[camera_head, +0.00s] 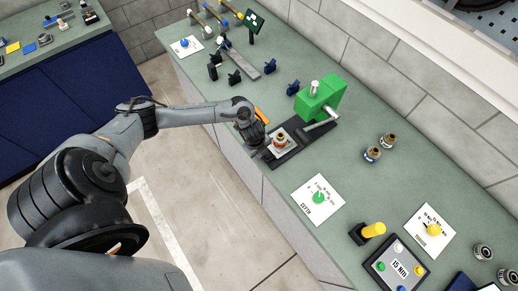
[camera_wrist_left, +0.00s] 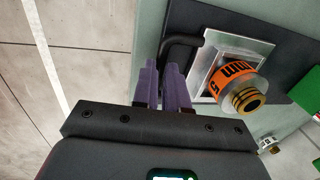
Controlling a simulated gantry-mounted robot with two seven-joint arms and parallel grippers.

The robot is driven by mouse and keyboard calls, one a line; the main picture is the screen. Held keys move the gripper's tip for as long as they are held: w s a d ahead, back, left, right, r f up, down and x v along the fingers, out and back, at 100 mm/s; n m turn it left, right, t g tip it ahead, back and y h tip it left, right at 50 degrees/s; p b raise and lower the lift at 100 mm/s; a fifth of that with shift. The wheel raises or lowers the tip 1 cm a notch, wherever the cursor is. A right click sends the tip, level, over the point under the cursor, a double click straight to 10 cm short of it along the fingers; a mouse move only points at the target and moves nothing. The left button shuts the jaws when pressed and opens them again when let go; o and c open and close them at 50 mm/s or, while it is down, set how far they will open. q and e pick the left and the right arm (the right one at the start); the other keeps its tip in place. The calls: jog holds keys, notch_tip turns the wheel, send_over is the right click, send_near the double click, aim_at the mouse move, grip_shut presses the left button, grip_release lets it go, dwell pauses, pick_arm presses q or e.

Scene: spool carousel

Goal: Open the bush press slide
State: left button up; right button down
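The green bush press (camera_head: 318,97) stands on a dark base plate (camera_head: 290,154) near the bench's front edge. Its slide (camera_head: 274,150) is at the front end of the base, a pale metal plate carrying an orange-banded part with a brass top (camera_head: 280,141); the slide plate also shows in the left wrist view (camera_wrist_left: 207,72). A black bent handle (camera_wrist_left: 182,42) runs from the slide toward my left gripper (camera_wrist_left: 164,68). The purple fingers are close together around the handle's end, which they partly hide. My right gripper is not in view.
An orange item (camera_head: 262,116) lies behind my left wrist. A white card with a green knob (camera_head: 319,197) lies to the right. Small parts (camera_head: 373,153) stand farther right. The floor before the bench is clear.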

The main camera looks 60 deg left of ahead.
pick_arm(q)
jog(key=o, duration=0.4)
jog(key=shift+o, duration=0.2)
jog(key=shift+r, duration=0.15)
notch_tip(320, 180, up, 10)
jog(key=s+p, duration=0.1)
jog(key=s, duration=0.1)
jog(key=shift+r, duration=0.2)
